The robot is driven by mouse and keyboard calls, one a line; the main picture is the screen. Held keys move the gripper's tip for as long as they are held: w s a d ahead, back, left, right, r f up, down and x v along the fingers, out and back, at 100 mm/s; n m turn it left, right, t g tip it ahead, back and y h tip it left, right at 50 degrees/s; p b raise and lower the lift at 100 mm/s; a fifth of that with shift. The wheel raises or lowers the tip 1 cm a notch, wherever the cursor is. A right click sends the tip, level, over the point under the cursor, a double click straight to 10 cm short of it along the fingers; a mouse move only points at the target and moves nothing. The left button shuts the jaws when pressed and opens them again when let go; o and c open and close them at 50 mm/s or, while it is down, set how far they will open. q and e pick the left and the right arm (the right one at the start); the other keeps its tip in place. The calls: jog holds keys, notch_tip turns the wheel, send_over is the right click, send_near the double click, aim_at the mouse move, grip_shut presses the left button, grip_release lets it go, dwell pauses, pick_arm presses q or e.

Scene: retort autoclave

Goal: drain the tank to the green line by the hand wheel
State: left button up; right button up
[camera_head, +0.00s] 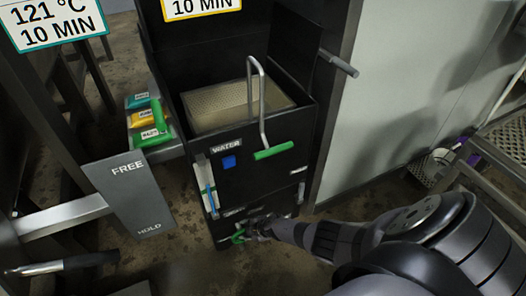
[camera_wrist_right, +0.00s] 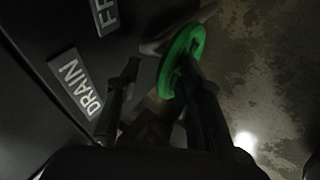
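The green hand wheel (camera_head: 238,236) sits low on the front of the black tank (camera_head: 255,185). In the right wrist view the wheel (camera_wrist_right: 183,55) is seen nearly edge-on, beside the DRAIN label (camera_wrist_right: 75,85). My right gripper (camera_head: 262,229) is at the wheel; in the wrist view its fingers (camera_wrist_right: 160,85) are apart, with the wheel rim near the right fingertip. I cannot tell whether they touch. The upright sight gauge (camera_head: 207,187) on the tank's left front shows blue; its green line is too small to make out surely. My left gripper is not clearly visible.
A FREE/HOLD plate (camera_head: 135,195) and several colored labelled pieces (camera_head: 148,118) stand left. A metal rack (camera_head: 505,150) is at right.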

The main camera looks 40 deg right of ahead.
jog(key=shift+s+r, duration=0.15)
jog(key=shift+r, duration=0.1)
jog(key=s+d, duration=0.2)
jog(key=s, duration=1)
jog(key=shift+d, duration=0.3)
